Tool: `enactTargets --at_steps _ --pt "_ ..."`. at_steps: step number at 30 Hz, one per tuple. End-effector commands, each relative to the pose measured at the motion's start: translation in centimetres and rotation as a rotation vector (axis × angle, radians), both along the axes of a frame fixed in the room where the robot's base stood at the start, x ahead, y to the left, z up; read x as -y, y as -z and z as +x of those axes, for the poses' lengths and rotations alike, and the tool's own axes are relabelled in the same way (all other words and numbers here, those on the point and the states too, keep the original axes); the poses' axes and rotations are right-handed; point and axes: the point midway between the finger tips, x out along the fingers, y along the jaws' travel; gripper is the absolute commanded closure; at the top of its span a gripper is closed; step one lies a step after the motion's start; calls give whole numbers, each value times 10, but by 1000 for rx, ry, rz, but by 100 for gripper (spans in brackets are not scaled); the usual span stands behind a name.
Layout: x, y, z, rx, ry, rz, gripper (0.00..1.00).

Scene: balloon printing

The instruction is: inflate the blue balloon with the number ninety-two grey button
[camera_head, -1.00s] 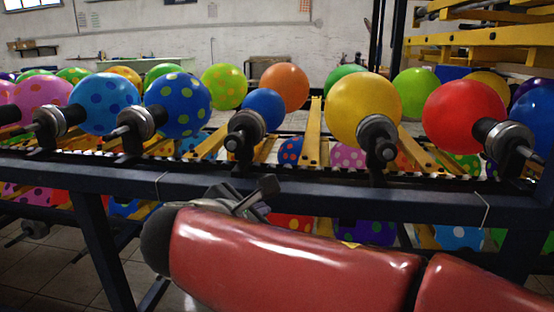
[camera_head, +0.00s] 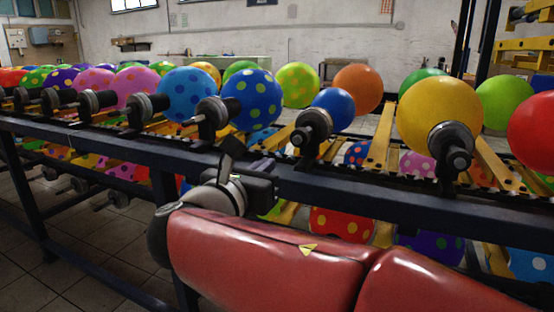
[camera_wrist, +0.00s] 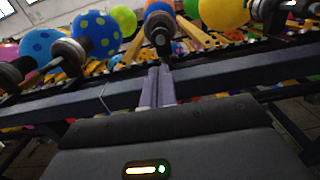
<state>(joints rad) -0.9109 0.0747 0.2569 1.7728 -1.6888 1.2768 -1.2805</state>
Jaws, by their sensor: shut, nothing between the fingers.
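A small plain blue balloon (camera_head: 334,104) sits on the machine row behind a black and grey cylindrical holder (camera_head: 312,128). That holder also shows in the wrist view (camera_wrist: 160,27), straight beyond my fingertips. The number ninety-two cannot be read, and I cannot make out which part is the grey button. My gripper (camera_head: 230,151) is in front of the dark rail, left of and below that holder. In the wrist view my gripper (camera_wrist: 158,68) has its fingers together and empty, pointing up toward the holder. I cannot tell if they touch it.
A blue dotted balloon (camera_head: 252,100) is left of the plain blue one, and a large yellow balloon (camera_head: 440,112) is right. Other holders line the row on both sides. The dark rail (camera_head: 370,195) runs across the front. Tiled floor (camera_head: 60,275) is clear at lower left.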

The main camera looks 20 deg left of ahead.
Motion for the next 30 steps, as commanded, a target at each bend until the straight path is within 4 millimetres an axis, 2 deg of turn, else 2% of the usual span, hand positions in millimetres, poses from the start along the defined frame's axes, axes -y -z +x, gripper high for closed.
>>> enactTargets --at_steps 9,15,21,30 --pt "7 -1 67 -1 4 -1 100" --pt "10 -2 103 -1 3 -1 100" --pt "11 -1 121 -1 1 0 100" --pt "12 -1 124 -1 0 0 100"
